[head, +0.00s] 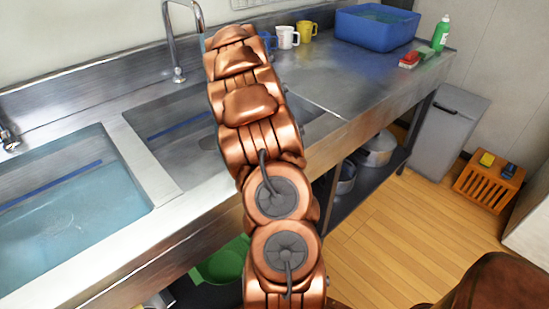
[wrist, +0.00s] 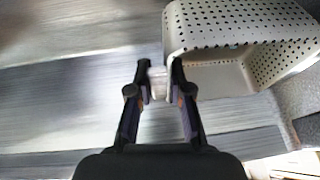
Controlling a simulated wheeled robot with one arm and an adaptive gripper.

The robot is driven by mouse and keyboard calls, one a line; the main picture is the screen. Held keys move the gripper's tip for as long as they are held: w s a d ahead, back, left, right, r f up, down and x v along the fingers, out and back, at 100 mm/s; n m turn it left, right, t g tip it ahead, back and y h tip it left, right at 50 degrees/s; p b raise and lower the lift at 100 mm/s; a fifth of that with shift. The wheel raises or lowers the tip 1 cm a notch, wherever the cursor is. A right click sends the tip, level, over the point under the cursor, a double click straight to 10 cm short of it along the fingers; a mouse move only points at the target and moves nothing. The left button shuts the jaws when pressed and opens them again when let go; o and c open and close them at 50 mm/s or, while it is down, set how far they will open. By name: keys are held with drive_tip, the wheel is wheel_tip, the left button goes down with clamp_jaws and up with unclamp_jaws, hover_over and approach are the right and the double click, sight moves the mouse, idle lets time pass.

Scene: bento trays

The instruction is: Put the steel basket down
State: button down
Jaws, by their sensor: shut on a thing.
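The steel basket (wrist: 235,22) is a grey perforated box in the upper right of the wrist view. My gripper (wrist: 160,82) is shut on the near left edge of the basket, with the fingertips on either side of it. The basket extends to the right of the fingers and is cut off by the picture's edge. In the head view my arm covers the place where the gripper is, and the basket does not show. I cannot tell from these frames whether the basket touches a surface.
A water-filled sink (head: 50,215) lies left, another sink basin (head: 168,118) beside it. The right counter (head: 345,75) has open room in front of mugs (head: 287,37) and a blue tub (head: 375,30). A green bottle (head: 441,34) and red sponge (head: 409,60) sit at its far end.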

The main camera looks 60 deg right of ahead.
drive_tip(key=shift+f, duration=2.55)
drive_tip(key=shift+f, duration=0.2)
drive_tip(key=c, duration=1.1)
unclamp_jaws()
drive_tip(key=shift+r, duration=0.1)
drive_tip(key=shift+r, duration=0.25)
drive_tip(key=v, duration=1.1)
drive_tip(key=shift+w+r, duration=0.2)
drive_tip(key=shift+r, duration=0.1)
